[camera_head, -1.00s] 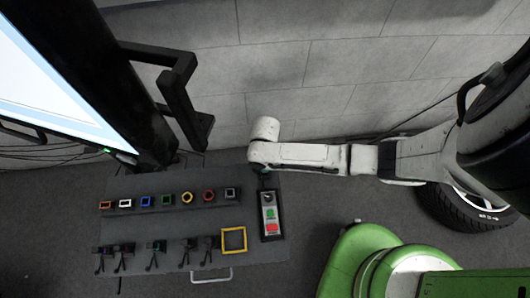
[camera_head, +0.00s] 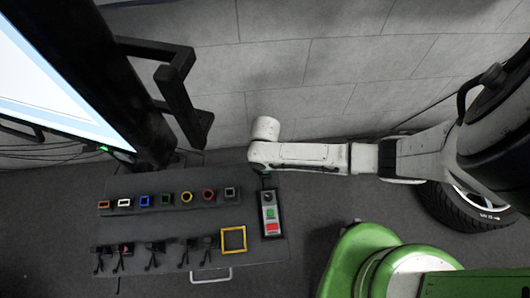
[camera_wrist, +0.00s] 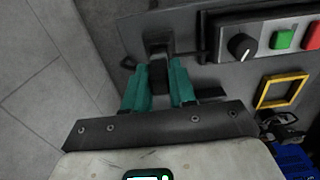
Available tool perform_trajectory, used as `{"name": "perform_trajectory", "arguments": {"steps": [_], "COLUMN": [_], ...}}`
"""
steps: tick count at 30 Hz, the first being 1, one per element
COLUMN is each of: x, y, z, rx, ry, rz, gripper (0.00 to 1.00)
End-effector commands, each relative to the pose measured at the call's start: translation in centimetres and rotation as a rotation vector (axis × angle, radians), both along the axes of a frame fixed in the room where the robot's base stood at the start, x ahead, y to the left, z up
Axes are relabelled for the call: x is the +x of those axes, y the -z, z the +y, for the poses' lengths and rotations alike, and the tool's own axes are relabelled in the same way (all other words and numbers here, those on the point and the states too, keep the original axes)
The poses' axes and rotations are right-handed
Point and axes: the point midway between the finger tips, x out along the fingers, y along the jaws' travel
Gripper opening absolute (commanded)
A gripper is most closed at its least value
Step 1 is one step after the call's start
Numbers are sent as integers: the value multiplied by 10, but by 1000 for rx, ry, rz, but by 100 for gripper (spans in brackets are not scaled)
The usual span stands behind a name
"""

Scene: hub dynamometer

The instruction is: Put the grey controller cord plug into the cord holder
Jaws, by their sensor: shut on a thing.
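In the wrist view, my gripper (camera_wrist: 157,88) has its two teal fingers closed on the sides of a dark grey plug (camera_wrist: 158,76). Just beyond the fingertips is a dark block (camera_wrist: 157,43) on the grey panel, in line with the plug. I cannot tell whether this block is the cord holder, or whether the plug touches or enters it. In the head view, the end of my arm is above the top end of the controller box (camera_head: 269,212), and the fingers and plug are mostly hidden under it.
The controller box, with knob, green and red buttons, lies right of the plug in the wrist view (camera_wrist: 265,40). A yellow square frame (camera_head: 233,239) is nearby. Several coloured sockets (camera_head: 165,199) and several black corded pieces (camera_head: 154,250) stand left on the panel. A wall is behind.

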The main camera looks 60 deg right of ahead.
Motion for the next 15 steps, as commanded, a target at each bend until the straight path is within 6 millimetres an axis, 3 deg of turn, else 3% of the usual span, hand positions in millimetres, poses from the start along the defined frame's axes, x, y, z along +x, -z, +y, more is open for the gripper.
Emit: {"name": "perform_trajectory", "arguments": {"steps": [15], "x": [0], "y": [15], "z": [0], "rx": [0], "ry": [1], "rz": [0], "gripper": [0]}}
